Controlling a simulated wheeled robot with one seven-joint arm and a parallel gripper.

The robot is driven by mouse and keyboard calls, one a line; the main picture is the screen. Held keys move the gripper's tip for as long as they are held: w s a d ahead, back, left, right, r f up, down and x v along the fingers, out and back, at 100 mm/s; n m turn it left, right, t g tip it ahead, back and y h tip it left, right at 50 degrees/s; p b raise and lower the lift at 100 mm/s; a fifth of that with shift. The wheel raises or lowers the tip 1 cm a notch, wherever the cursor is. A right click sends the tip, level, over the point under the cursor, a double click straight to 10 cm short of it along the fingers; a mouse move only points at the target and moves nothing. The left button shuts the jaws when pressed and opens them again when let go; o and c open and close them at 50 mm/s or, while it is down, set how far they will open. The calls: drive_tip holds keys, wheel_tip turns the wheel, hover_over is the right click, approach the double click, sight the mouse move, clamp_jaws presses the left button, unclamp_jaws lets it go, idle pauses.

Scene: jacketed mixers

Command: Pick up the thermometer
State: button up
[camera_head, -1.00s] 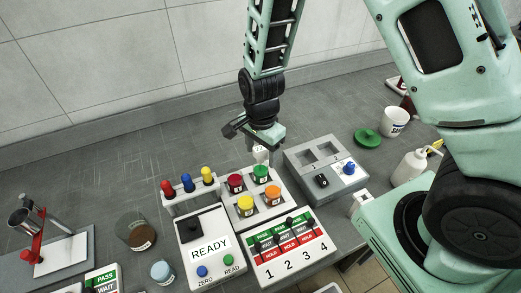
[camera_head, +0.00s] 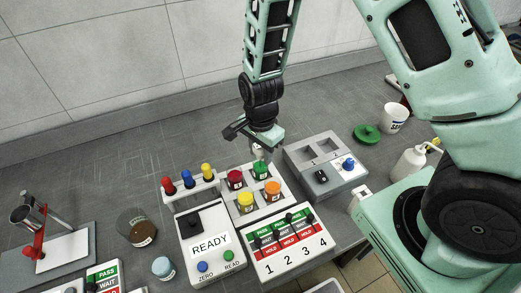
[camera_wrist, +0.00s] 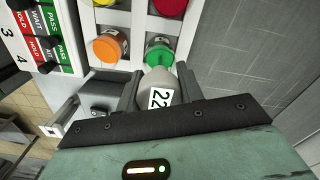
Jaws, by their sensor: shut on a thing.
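The thermometer shows in the wrist view as a pale grey head (camera_wrist: 160,92) with a white label reading 22. My gripper (camera_wrist: 158,90) is shut on it, with one dark finger on each side. In the head view my gripper (camera_head: 262,148) points down just behind the green jar (camera_head: 259,168) and mostly covers the thermometer. The green jar (camera_wrist: 159,50) is just beyond the thermometer's head in the wrist view. The lower part of the thermometer is hidden, so I cannot tell whether it touches anything below.
Red (camera_head: 235,179), yellow (camera_head: 246,202) and orange (camera_head: 272,189) jars stand close by in a white mixer with numbered switches. A READY box (camera_head: 208,246) is left; a grey box with recesses (camera_head: 325,166) is right. A white bottle (camera_head: 408,164) stands farther right. The back left counter is clear.

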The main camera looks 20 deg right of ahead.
wheel_tip(320, 180, up, 10)
drive_tip(key=shift+r+b, duration=0.1)
drive_tip(key=shift+b, duration=0.4)
wheel_tip(320, 180, up, 10)
drive_tip(key=p, duration=0.9)
drive_tip(key=shift+p, duration=0.35)
drive_tip(key=shift+f, duration=0.2)
